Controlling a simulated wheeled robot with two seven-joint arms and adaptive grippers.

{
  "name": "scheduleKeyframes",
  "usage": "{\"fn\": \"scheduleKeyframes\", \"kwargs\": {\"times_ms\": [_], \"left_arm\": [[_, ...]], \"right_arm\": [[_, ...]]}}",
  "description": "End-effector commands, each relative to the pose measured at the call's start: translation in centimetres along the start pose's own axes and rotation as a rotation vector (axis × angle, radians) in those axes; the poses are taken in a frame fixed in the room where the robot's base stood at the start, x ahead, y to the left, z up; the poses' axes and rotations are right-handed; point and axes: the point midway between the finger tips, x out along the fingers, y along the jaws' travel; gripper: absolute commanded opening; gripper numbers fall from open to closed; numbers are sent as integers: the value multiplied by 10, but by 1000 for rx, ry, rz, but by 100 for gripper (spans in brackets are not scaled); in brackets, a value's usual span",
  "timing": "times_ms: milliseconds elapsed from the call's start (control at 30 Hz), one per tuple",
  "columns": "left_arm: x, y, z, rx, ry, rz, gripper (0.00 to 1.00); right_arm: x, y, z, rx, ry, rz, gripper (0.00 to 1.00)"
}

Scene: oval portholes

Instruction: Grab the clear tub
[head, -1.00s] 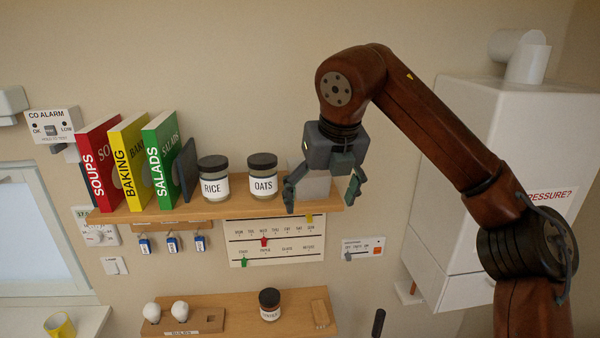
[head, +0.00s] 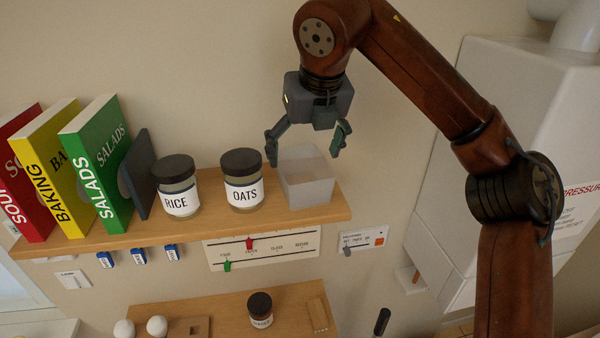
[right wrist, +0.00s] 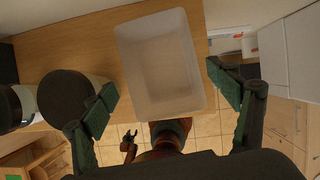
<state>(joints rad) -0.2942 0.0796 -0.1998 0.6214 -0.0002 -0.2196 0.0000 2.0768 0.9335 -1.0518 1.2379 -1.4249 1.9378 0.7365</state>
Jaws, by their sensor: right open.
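The clear tub (head: 306,178) is a pale, see-through open box at the right end of the upper wooden shelf, right of the oats jar. In the right wrist view the tub (right wrist: 165,65) lies between my spread fingers, apart from both.
The oats jar (head: 242,180) stands close to the tub's left, with the rice jar (head: 176,187) and several books (head: 95,165) further left. The shelf (head: 335,207) ends just right of the tub. A white boiler (head: 520,130) hangs at the right.

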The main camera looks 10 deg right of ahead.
Motion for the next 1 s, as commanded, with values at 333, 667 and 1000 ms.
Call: {"fn": "scheduleKeyframes", "kwargs": {"times_ms": [333, 667, 1000], "left_arm": [[-20, 3, 34, -8, -43, 3, 40], [-19, -2, -20, 3, 24, -1, 40], [-18, 1, 10, -3, -14, 1, 40]], "right_arm": [[55, -5, 12, 1, 13, 0, 81], [68, -5, 10, 4, 9, 1, 81], [70, -5, 9, 4, 10, 1, 81]]}}
